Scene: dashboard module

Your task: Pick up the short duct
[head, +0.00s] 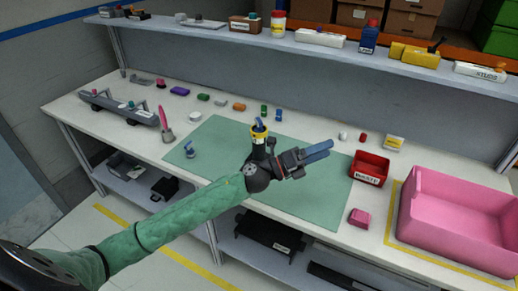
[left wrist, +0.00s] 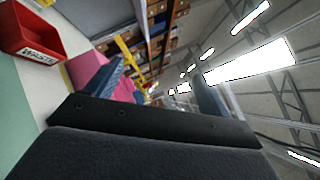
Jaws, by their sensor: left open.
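My left gripper (head: 325,150) is open and empty above the right part of the green mat (head: 335,205), with its blue fingers pointing right. The left wrist view shows the two fingers apart (left wrist: 158,80) with nothing between them. Several small parts lie in a row at the back left of the table, including a purple part (head: 180,91), a green part (head: 203,97) and an orange part (head: 239,107). I cannot tell which of them is the short duct. The gripper is to the right of this row and touches none of them. My right gripper is not in view.
A grey dashboard beam (head: 118,108) stands at the left. A red waste bin (head: 370,168) and a large pink bin (head: 455,220) stand at the right. A pink block (head: 358,217) lies near the front edge. A shelf (head: 215,29) runs above the table's back.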

